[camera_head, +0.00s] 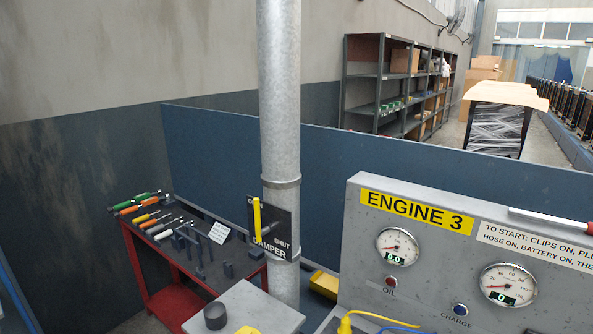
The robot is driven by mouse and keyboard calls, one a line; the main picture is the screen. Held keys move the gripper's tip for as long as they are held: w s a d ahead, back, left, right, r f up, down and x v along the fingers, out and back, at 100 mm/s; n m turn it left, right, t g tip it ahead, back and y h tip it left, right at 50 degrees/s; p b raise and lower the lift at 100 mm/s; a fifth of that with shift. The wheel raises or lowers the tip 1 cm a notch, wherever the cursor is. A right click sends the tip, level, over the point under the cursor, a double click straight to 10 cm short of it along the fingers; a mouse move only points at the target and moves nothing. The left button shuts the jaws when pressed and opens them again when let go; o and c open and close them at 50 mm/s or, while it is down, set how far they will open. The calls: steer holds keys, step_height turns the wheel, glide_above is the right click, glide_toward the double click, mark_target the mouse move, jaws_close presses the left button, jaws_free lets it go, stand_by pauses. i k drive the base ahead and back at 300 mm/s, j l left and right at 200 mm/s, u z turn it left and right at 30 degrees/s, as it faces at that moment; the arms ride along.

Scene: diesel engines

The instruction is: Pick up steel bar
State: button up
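A long silver bar-like piece (547,220) lies along the top edge of the Engine 3 panel at the right, with a red part at its right end, cut by the picture edge. It may be the steel bar, but I cannot tell for sure. Several dark upright pieces (198,250) stand on the red-framed bench at the left, beside a row of hand tools (152,219) with coloured handles. My gripper is not in view.
A thick grey pipe (281,100) with a yellow-handled damper plate (270,230) rises between bench and panel. The Engine 3 panel (420,270) carries gauges. A grey surface (250,307) holds a dark round cup-like piece (215,316). A blue partition (390,155) runs behind.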

mark_target(587, 227)
steer(key=z, duration=1.4)
steer(key=k+l+z, duration=0.25)
steer(key=k+l, duration=0.05)
steer(key=k, duration=0.1)
